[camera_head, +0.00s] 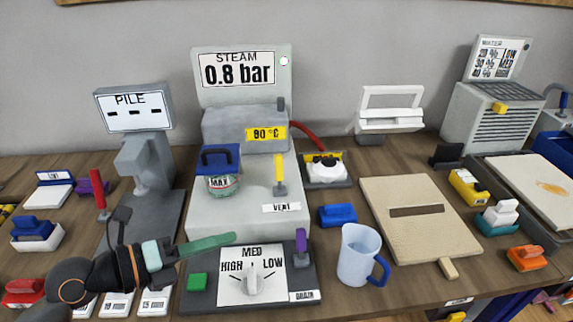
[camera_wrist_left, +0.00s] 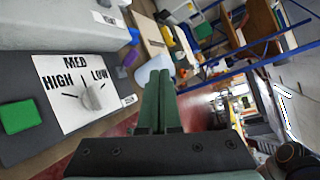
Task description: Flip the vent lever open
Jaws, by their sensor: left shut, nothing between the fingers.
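The vent lever (camera_head: 280,174) has a yellow handle and stands upright on the grey steam station (camera_head: 240,218), above its VENT label (camera_head: 281,208). My left gripper (camera_head: 232,238) has green fingers and is shut and empty. In the head view it is in front of the steam station, over the back edge of the dial panel, below and left of the lever. In the left wrist view its closed fingers (camera_wrist_left: 160,82) point up the picture, right of the dial; the lever cannot be made out there. My right gripper is in neither view.
The steam display (camera_head: 238,70) reads 0.8 bar. A blue-lidded tank (camera_head: 222,172) stands left of the lever. The dial panel (camera_head: 207,260) has a white knob, green button and purple drain lever (camera_head: 301,242). A blue jug (camera_head: 358,255) stands to the right.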

